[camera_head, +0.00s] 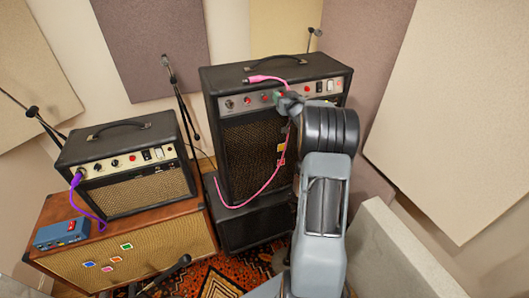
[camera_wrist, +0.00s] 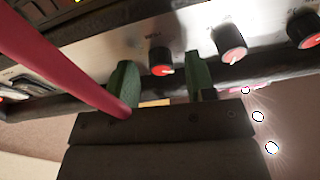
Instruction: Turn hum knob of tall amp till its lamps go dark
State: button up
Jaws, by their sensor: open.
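The tall black amp (camera_head: 275,125) stands mid-picture in the head view, with a silver panel of red-topped knobs. My gripper (camera_head: 288,101) is in front of that panel. In the wrist view its green fingertips (camera_wrist: 161,80) are open and empty, on either side of a red-topped knob (camera_wrist: 161,62) but short of it. I see no contact. The lettering above this knob is too blurred to read. Two more red-topped knobs, one nearer (camera_wrist: 230,43) and one farther (camera_wrist: 304,30), sit to the right. Several bright white lamps (camera_wrist: 258,116) glow at the lower right.
A pink cable (camera_head: 262,184) hangs down the tall amp's front; it crosses close before the wrist camera (camera_wrist: 65,58). A smaller amp (camera_head: 128,160) with a purple cable (camera_head: 84,205) stands on a brown cabinet (camera_head: 190,225) at left. A pale low panel (camera_head: 390,250) stands at right.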

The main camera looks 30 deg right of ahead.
jog(key=s+a+b, duration=0.2)
jog(key=s+b, duration=0.1)
jog(key=s, duration=1)
jog(key=s+a+f+g, duration=0.1)
jog(key=s+a+g, duration=0.3)
jog(key=a, duration=0.6)
jog(key=s+a+f+g, duration=0.1)
jog(key=s+a+g, duration=0.4)
jog(key=a, duration=0.5)
jog(key=shift+s+a+f+g+h, duration=0.3)
jog(key=shift+s+h, duration=0.1)
jog(key=shift+s, duration=0.5)
